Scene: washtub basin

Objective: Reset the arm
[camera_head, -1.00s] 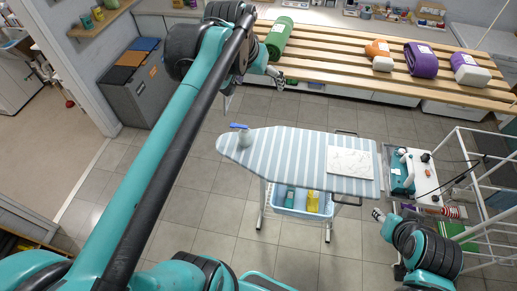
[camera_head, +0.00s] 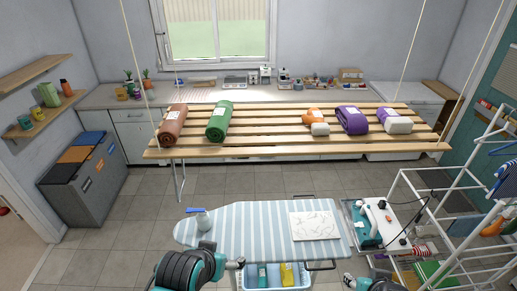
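My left arm, teal with black ribbed joints, is low at the bottom of the view, in front of the ironing board (camera_head: 262,228). My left gripper (camera_head: 239,263) is small and dark at the board's near edge, pointing right. Its fingers are too small to tell open from shut. My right gripper (camera_head: 349,279) is at the bottom edge, right of the blue bin under the board, and its fingers are unclear too. I see nothing held in either.
A hanging slatted wooden rack (camera_head: 270,144) carries several rolled towels. A white drying frame (camera_head: 450,215) stands right, grey bins (camera_head: 85,180) left. Floor between bins and board is clear.

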